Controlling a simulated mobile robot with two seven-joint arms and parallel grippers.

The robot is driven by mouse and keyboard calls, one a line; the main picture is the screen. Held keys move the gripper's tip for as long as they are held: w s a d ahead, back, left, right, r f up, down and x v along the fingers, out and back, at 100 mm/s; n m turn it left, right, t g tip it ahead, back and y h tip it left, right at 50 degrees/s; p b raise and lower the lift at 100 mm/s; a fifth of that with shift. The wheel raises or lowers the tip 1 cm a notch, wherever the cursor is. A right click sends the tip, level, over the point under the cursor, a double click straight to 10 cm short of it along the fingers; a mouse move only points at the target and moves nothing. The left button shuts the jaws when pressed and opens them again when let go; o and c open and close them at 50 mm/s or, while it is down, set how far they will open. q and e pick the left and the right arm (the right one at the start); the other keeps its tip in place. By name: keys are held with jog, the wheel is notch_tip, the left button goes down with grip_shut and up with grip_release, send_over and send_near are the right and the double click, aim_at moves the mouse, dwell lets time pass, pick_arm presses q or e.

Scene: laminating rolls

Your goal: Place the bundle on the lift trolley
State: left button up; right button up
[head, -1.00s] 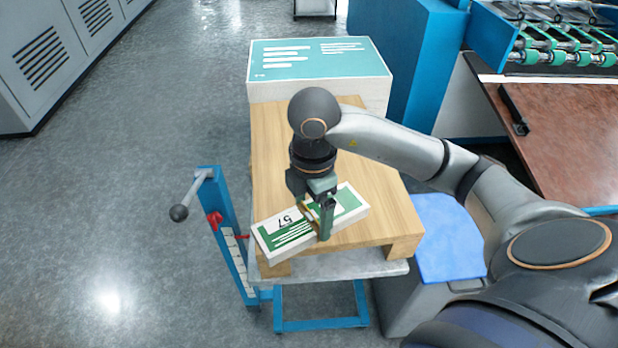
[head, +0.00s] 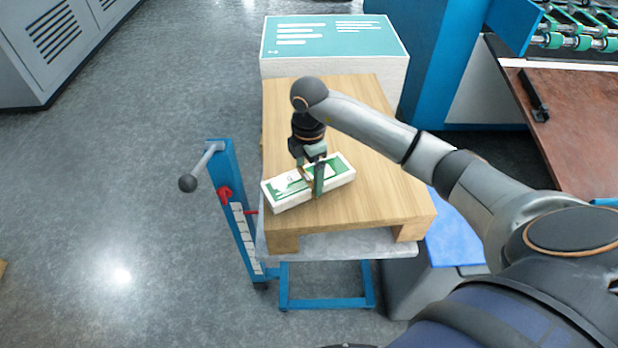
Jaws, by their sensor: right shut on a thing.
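The bundle (head: 286,193) is a white and green printed block, a little left of centre in the head view. My right gripper (head: 319,186) is shut on it, with a finger down its near side. The bundle is at the wooden board (head: 372,205) on top of the lift trolley (head: 240,215), over its left part; I cannot tell whether it touches the board. The trolley has a blue frame, a grey top and a crank handle at left. The gripper hides the middle of the bundle. My left gripper is not in view.
A large white and green stack (head: 335,45) stands at the board's far end. A blue machine (head: 440,60) with rollers and a brown table (head: 578,120) are at the right. A blue-topped box (head: 452,235) stands right of the trolley. The board's middle and right are bare.

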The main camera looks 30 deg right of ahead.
aim_at(309, 177)
jog(key=shift+f, duration=0.85)
jog(key=shift+f, duration=0.1)
jog(key=o, duration=1.4)
notch_tip(309, 177, up, 12)
jog(key=shift+r+p, duration=0.1)
jog(key=shift+p, duration=0.25)
